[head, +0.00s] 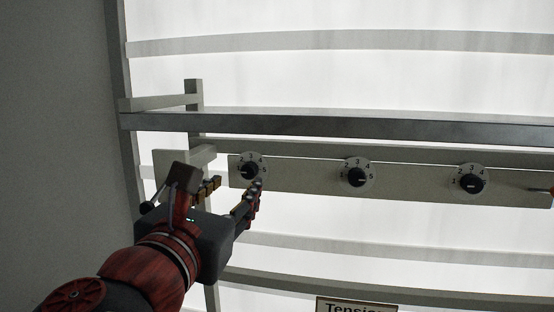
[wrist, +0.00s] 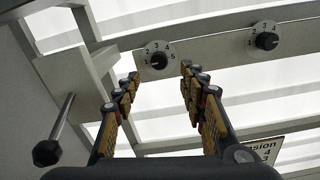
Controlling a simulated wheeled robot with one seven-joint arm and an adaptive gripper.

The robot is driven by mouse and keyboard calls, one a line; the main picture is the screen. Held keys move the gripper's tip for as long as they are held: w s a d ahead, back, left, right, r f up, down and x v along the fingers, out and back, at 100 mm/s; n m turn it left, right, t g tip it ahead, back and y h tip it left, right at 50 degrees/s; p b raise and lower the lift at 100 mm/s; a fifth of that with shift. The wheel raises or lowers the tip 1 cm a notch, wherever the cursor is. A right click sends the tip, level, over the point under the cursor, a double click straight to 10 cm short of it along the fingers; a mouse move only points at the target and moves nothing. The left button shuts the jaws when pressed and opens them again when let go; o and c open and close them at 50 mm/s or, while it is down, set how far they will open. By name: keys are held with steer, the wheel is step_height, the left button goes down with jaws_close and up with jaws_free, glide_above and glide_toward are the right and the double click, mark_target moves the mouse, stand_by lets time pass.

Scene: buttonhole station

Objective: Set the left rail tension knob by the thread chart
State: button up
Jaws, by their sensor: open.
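Three black knobs on round numbered dials sit along a pale rail (head: 415,181) in the head view: a left knob (head: 247,170), a middle knob (head: 357,177) and a right knob (head: 472,184). My gripper (head: 236,185) is open and empty in front of the left knob. In the wrist view the left knob (wrist: 158,61) shows between and just beyond the fingertips (wrist: 160,72), with no visible contact.
A grey shelf bar (head: 340,124) runs above the knob rail. A pale block (wrist: 75,78) and a rod with a black end (wrist: 62,122) stand left of my gripper. A metal peg (head: 541,190) shows at far right. The middle knob also shows in the wrist view (wrist: 265,41).

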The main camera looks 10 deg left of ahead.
mark_target(248, 172)
steer(key=w+p, duration=0.2)
steer(key=w, duration=0.5)
steer(key=shift+w+d, duration=0.15)
steer(key=shift+w, duration=0.25)
steer(key=c, duration=0.3)
steer(key=c, duration=0.7)
jaws_close()
